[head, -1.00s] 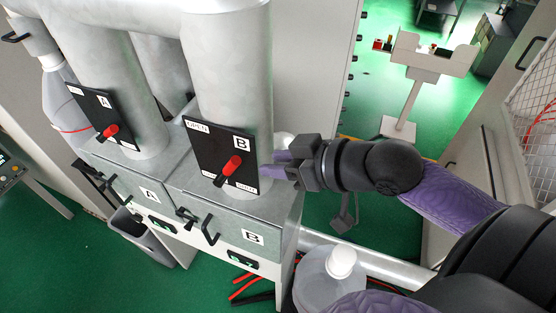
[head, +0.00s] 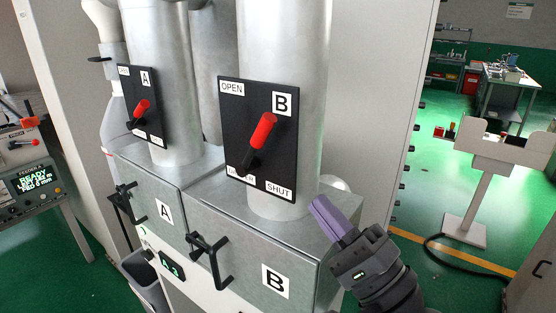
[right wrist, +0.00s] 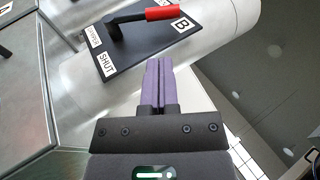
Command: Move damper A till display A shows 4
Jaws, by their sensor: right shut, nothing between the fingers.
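Damper A's black plate (head: 150,130) is on the left pipe, with its red-handled lever (head: 141,110) tilted up to the right. Display A (head: 172,266), low on the front below box A, seems to read 3. Damper B's plate (head: 228,135) on the nearer pipe has a red-handled lever (head: 264,132), also tilted up to the right; this lever shows in the right wrist view (right wrist: 162,13). My right gripper (head: 318,205), with purple fingers, is shut and empty, at the lower right of plate B and apart from its lever. My left gripper is out of view.
Box A (head: 145,195) and box B (head: 225,240) under the pipes have black handles sticking out in front. A console (head: 40,190) stands at the left and a pedestal stand (head: 470,200) at the right.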

